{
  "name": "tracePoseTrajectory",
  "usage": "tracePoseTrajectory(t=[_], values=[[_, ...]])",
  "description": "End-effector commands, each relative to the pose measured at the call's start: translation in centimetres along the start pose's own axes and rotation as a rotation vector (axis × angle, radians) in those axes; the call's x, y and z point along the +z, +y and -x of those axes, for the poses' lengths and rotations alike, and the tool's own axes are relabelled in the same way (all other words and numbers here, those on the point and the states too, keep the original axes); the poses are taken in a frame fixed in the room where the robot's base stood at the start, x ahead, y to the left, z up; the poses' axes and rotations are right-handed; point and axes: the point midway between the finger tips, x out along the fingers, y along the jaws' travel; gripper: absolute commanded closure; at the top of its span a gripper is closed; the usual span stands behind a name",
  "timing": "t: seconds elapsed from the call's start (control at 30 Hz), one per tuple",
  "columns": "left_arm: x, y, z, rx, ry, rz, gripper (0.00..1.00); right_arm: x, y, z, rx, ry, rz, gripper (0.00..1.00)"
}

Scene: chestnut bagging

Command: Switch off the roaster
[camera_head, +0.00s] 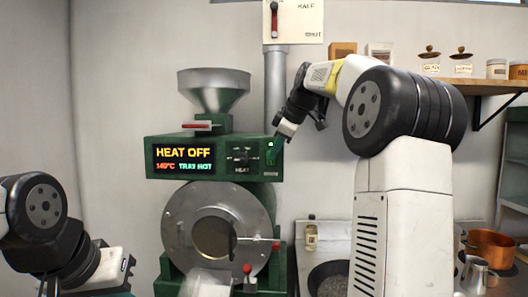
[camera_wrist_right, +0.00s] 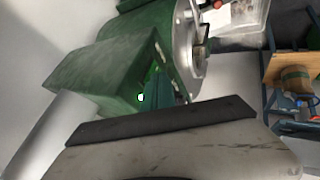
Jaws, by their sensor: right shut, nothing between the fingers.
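The green roaster (camera_head: 215,230) stands against the wall with a metal hopper on top. Its display (camera_head: 184,159) reads "HEAT OFF", with 140°C and "TRAY HOT" below. A black heat knob (camera_head: 241,157) sits right of the display. A small lit green light (camera_head: 270,144) is at the panel's right end; it also shows in the right wrist view (camera_wrist_right: 141,97). My right gripper (camera_head: 278,141) is shut and empty at that end of the panel; contact cannot be told. My left gripper (camera_head: 115,268) is low at the left, away from the panel, its fingers not clear.
A flue pipe (camera_head: 275,85) rises behind the roaster to a plate with a red-handled slider. A wooden shelf (camera_head: 480,84) with jars is at the right. A dark pan (camera_head: 328,279), a small bottle (camera_head: 311,236) and a copper pot (camera_head: 491,246) are at the lower right.

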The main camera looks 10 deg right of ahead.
Motion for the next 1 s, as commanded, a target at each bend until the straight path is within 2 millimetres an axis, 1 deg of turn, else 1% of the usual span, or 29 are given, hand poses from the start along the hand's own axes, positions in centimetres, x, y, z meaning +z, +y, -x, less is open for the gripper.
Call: tracePoseTrajectory(t=[0.2,0.3,0.63,1.0], values=[[0.0,0.0,0.0,0.0,0.0,0.0,1.0,0.0,0.0,0.0,0.0,0.0,0.0,1.0],[0.0,0.0,0.0,0.0,0.0,0.0,1.0,-0.1,0.5,-0.1,0.0,0.0,-0.001,1.0],[0.0,0.0,0.0,0.0,0.0,0.0,1.0,-0.1,0.6,0.0,0.001,0.0,-0.001,1.0],[0.0,0.0,0.0,0.0,0.0,0.0,1.0,-0.9,1.3,1.3,0.006,0.002,0.001,1.0]])
